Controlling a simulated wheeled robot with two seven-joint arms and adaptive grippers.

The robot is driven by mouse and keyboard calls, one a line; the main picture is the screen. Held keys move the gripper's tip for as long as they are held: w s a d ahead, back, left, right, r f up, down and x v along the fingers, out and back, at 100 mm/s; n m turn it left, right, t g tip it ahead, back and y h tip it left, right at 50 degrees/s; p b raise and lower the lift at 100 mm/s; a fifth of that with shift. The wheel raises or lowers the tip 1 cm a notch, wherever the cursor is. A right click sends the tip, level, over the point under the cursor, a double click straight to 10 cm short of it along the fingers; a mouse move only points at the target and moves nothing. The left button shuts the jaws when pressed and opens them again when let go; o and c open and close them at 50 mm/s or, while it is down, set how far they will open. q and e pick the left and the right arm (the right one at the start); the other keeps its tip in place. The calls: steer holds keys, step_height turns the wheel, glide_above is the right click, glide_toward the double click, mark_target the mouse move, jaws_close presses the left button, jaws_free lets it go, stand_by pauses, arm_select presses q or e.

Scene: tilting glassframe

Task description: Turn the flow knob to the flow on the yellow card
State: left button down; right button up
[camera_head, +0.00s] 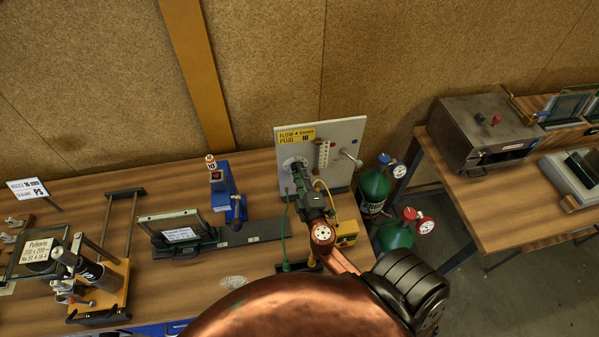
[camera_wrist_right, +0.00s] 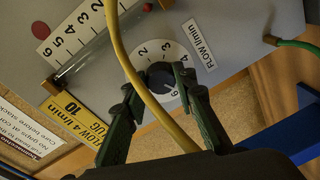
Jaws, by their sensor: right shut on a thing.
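The black flow knob (camera_wrist_right: 160,78) sits at the centre of a white dial (camera_wrist_right: 178,62) with printed numbers, on an upright grey panel (camera_head: 347,135). My right gripper (camera_wrist_right: 158,88) has its fingers on both sides of the knob and is shut on it. The yellow card (camera_head: 295,136) is at the panel's upper left; in the right wrist view it (camera_wrist_right: 82,117) reads flow 4 l/min, plug 10. A clear flow tube (camera_wrist_right: 98,42) lies beside a 1 to 6 scale. The knob's pointer cannot be made out. My left gripper is not in view.
A yellow hose (camera_wrist_right: 128,60) crosses in front of the dial. A green hose (camera_head: 284,225) hangs left of my gripper. Green gas cylinders (camera_head: 374,188) stand right of the panel. A blue stand (camera_head: 222,185) and a tilted glass frame (camera_head: 172,228) are to the left.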

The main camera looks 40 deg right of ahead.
steer(key=shift+w+a+r+n+g+h+p, duration=0.25)
steer(key=shift+n+p, duration=1.2)
steer(key=shift+n, duration=1.45)
steer(key=shift+s+d+n+g+h+p, duration=0.25)
steer(key=shift+n+p, duration=1.15)
steer(key=shift+n, duration=1.5)
steer(key=shift+w+a, duration=0.1)
steer(key=shift+a, duration=0.05)
steer(key=o, duration=1.2)
steer(key=shift+c, duration=0.2)
steer(key=v, duration=1.2)
